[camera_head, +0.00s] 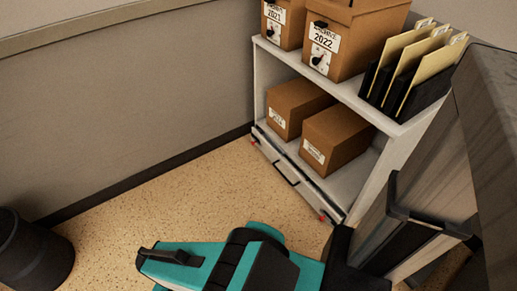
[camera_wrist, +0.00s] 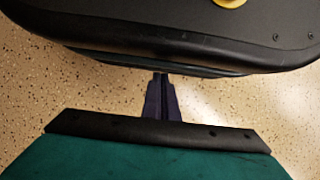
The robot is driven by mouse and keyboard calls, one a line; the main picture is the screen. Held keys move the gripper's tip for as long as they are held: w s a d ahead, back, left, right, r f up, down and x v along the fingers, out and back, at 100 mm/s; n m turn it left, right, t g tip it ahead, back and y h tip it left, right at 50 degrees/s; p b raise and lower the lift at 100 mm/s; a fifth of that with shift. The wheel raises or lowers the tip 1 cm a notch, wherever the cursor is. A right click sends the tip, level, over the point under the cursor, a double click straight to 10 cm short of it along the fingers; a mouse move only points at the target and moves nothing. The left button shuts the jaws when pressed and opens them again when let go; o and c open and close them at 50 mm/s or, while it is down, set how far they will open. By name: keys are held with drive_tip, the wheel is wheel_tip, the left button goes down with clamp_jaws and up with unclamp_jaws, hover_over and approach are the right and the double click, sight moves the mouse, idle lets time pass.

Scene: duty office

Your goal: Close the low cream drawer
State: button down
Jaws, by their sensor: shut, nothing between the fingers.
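A low, pale drawer front (camera_head: 275,164) with a dark bar handle (camera_head: 284,175) runs along the bottom of a whitish shelf unit (camera_head: 386,165) in the head view. Small red parts show at both its ends. I cannot tell from this angle how far it stands out. My gripper (camera_wrist: 161,86) shows in the wrist view with its two dark fingers together and nothing between them. It is over speckled floor, close to a black rounded body that seems to be my own base. It is well apart from the drawer, which is not in the wrist view.
Brown boxes (camera_head: 337,136) sit on the lower shelf, and labelled archive boxes (camera_head: 357,40) and folders in black holders (camera_head: 420,95) stand on top. A grey cabinet (camera_head: 440,165) stands close at right. A black bin (camera_head: 32,250) is at left. Floor before the drawer is clear.

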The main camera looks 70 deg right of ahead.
drive_tip(key=shift+d, duration=0.1)
drive_tip(key=w+d+f+n+h+b, duration=0.2)
drive_tip(key=w+d+f, duration=0.1)
drive_tip(key=d, duration=0.7)
drive_tip(key=w+d+f+n+g+h+b, duration=0.1)
drive_tip(key=w+d+f+h+b, duration=0.2)
drive_tip(key=d, duration=0.7)
drive_tip(key=w+d+f+n+h+b, duration=0.2)
drive_tip(key=w+d+f, duration=0.15)
drive_tip(key=d, duration=0.65)
drive_tip(key=d+r+n+g+h+b, duration=0.2)
drive_tip(key=d+n+h+b, duration=0.1)
drive_tip(key=d, duration=1.7)
drive_tip(key=d+r+n+g+h+b, duration=0.2)
drive_tip(key=d+r+n+h+b, duration=0.1)
drive_tip(key=d, duration=1.6)
drive_tip(key=shift+w+d+r+h+b, duration=0.2)
drive_tip(key=shift+w+d+h+b, duration=0.15)
drive_tip(key=shift+h+b, duration=0.55)
drive_tip(key=shift+s+d, duration=0.1)
drive_tip(key=shift+d, duration=0.1)
drive_tip(key=b, duration=0.5)
approach(268, 146)
drive_tip(key=x, duration=0.5)
drive_tip(key=shift+f, duration=0.25)
drive_tip(key=shift+s+d+r, duration=0.15)
drive_tip(key=shift+s+d, duration=0.25)
drive_tip(key=shift+d, duration=0.25)
